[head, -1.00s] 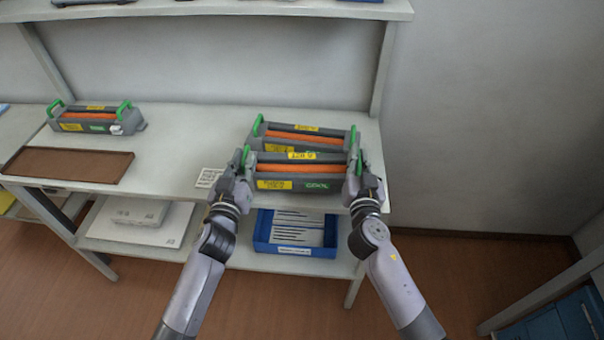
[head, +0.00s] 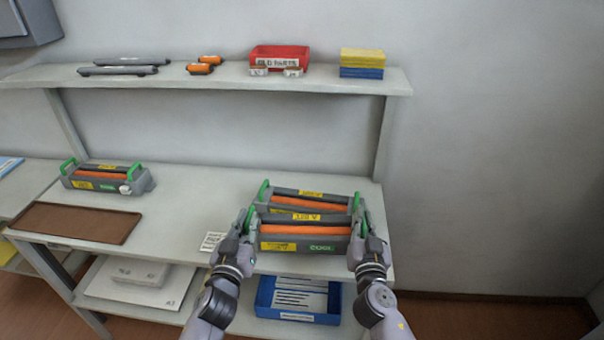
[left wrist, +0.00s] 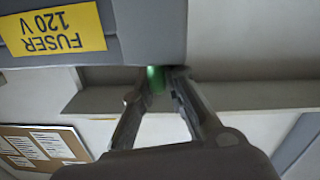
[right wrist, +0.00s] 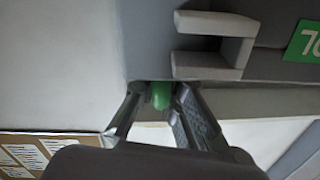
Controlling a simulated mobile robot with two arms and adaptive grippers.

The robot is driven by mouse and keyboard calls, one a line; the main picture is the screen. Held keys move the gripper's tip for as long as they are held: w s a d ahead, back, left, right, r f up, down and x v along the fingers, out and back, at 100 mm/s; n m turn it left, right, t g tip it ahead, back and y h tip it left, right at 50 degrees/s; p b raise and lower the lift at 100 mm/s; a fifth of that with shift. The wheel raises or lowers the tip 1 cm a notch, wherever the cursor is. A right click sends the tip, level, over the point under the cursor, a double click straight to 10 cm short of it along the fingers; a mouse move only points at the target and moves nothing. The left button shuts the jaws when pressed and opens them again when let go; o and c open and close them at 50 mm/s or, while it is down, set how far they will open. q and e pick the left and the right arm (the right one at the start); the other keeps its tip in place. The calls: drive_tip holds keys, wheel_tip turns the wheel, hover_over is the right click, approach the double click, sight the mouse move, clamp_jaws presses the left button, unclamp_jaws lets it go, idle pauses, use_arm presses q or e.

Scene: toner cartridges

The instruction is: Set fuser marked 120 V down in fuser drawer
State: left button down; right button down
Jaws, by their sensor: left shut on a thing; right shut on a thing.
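A grey fuser with an orange roller (head: 305,230) is held between my two grippers at the front of the table in the head view. Its yellow label reads FUSER 120 V (left wrist: 62,29) in the left wrist view. My left gripper (head: 246,226) is shut on its left green handle, which shows between the fingers in the left wrist view (left wrist: 155,80). My right gripper (head: 363,226) is shut on its right green handle (right wrist: 161,95). A second similar fuser (head: 310,200) sits just behind it on the table. I cannot make out a fuser drawer.
A third fuser (head: 108,178) stands at the left beside a brown tray (head: 75,222). A blue bin (head: 297,300) with papers is on the lower shelf. The upper shelf (head: 225,80) holds a red bin (head: 279,58) and other parts. Mid-table is mostly clear.

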use_arm(q)
drive_tip(key=shift+d+r, duration=0.15)
drive_tip(key=shift+r, duration=0.2)
use_arm(e)
drive_tip(key=shift+r, duration=0.15)
